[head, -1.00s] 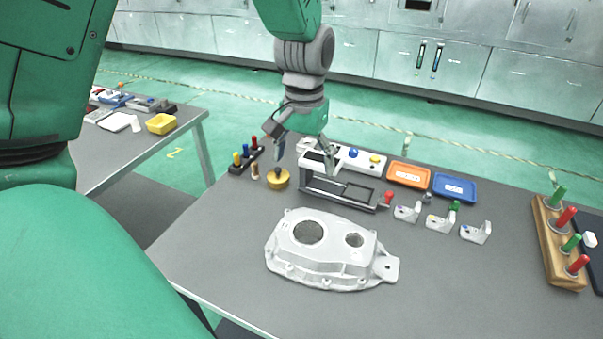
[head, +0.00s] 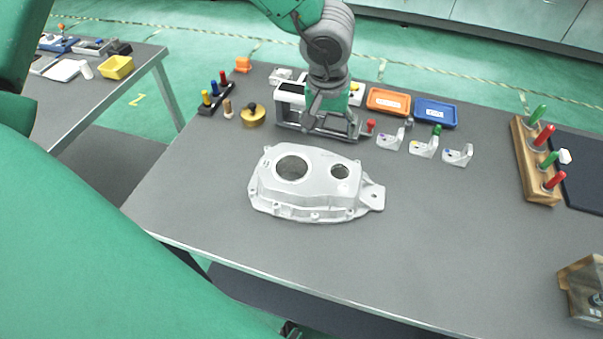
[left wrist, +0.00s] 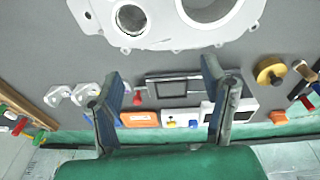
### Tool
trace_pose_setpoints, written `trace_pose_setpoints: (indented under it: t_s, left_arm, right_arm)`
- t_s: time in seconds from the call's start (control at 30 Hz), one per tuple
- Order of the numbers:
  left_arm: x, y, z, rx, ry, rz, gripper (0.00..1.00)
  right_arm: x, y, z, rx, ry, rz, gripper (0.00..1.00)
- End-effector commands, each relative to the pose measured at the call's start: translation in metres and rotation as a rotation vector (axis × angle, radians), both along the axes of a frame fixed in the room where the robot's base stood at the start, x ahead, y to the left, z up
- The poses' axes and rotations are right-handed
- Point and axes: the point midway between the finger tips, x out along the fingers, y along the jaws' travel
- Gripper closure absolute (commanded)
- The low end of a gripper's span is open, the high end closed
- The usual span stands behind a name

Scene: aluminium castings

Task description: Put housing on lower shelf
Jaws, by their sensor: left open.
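The housing (head: 318,206), a silver-grey casting with two round openings and a lug at its right, lies on the table (head: 430,240). It also shows at the top of the left wrist view (left wrist: 160,35), cut off by the frame edge. My left gripper (head: 331,124) is over the fixture frame, behind the housing and apart from it. Its two fingers are spread and empty in the left wrist view (left wrist: 160,80). The dark lower shelf (head: 270,305) shows in part below the table's front edge. My right gripper is not in view.
Small brackets (head: 424,148), an orange tray (head: 388,101) and a blue tray (head: 435,113) stand behind and right of the housing. A brass knobbed piece (head: 252,116) is at the back left. A wooden peg rack (head: 536,165) stands right. The table right of the housing is clear.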

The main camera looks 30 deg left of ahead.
Motion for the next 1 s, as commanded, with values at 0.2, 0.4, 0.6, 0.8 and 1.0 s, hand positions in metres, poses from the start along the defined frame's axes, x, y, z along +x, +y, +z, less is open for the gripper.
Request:
trace_pose_setpoints:
  t_s: [0.2, 0.4, 0.6, 0.8, 1.0]
  left_arm:
    - [-0.03, -0.005, -0.006, -0.009, 0.153, -0.03, 0.34]
    - [-0.033, -0.004, -0.036, -0.006, 0.167, -0.035, 0.34]
    - [-0.032, -0.005, -0.073, -0.007, 0.164, -0.035, 0.34]
    - [-0.032, -0.005, -0.088, -0.008, 0.162, -0.033, 0.34]
    - [-0.032, -0.005, -0.115, -0.007, 0.163, -0.035, 0.34]
  right_arm:
    - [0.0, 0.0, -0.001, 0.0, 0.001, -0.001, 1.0]
    - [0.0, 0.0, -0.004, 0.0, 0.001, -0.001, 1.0]
    - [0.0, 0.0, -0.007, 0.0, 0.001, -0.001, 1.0]
    - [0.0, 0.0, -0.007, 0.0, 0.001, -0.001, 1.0]
    - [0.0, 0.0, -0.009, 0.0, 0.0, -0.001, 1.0]
